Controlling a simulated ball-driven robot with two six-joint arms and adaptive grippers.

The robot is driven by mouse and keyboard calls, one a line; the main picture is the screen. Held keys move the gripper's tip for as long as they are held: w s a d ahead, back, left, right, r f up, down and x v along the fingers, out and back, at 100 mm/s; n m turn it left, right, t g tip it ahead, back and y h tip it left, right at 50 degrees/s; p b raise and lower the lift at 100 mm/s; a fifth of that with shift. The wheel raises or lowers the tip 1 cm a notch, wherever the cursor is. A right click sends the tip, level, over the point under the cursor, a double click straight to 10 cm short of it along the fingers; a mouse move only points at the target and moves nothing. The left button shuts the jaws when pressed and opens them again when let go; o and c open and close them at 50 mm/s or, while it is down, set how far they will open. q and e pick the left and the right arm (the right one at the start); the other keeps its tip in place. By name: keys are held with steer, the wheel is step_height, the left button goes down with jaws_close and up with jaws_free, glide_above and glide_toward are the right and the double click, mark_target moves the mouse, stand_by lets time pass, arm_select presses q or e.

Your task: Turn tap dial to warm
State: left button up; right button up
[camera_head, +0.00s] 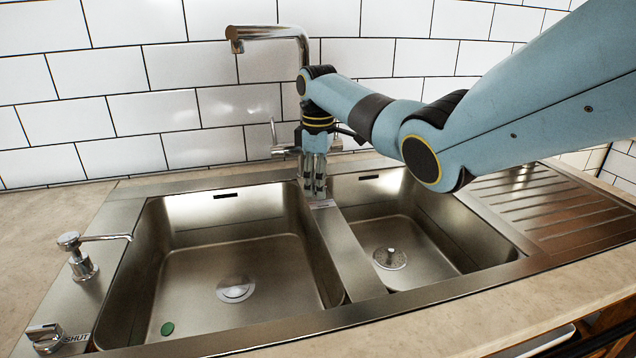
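A metal dial (45,338) sits on the sink's front left corner, with the printed word SHUT beside it on its right. The chrome tap (270,33) stands behind the sink, its spout turned left. A small lever handle (275,140) shows low on the tap's left. My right gripper (314,190) points down in front of the tap's base, above the divider between the two basins, far from the dial. Its fingers look close together, but their opening is unclear. The arm and gripper hide most of the tap's lower column. My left gripper is out of view.
The steel sink has a large left basin (215,262) and a smaller right basin (440,243), both with drains. A soap dispenser (80,258) stands on the left rim. A ribbed drainer (550,205) lies right.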

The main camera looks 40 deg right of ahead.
steer(key=shift+c, duration=0.6)
jaws_close()
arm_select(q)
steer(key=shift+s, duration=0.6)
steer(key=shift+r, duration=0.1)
arm_select(e)
steer(key=shift+r, duration=0.1)
steer(key=m+p, duration=0.2)
steer(key=shift+r+p, duration=0.2)
steer(key=shift+p, duration=0.15)
steer(key=m+p, duration=0.2)
steer(key=shift+m, duration=0.3)
steer(key=m+p, duration=0.2)
steer(key=m, duration=0.1)
steer(key=shift+f, duration=0.1)
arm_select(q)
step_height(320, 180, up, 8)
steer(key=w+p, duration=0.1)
arm_select(e)
steer(key=shift+d+m, duration=0.1)
steer(key=shift+m, duration=2)
steer(key=shift+f, duration=0.1)
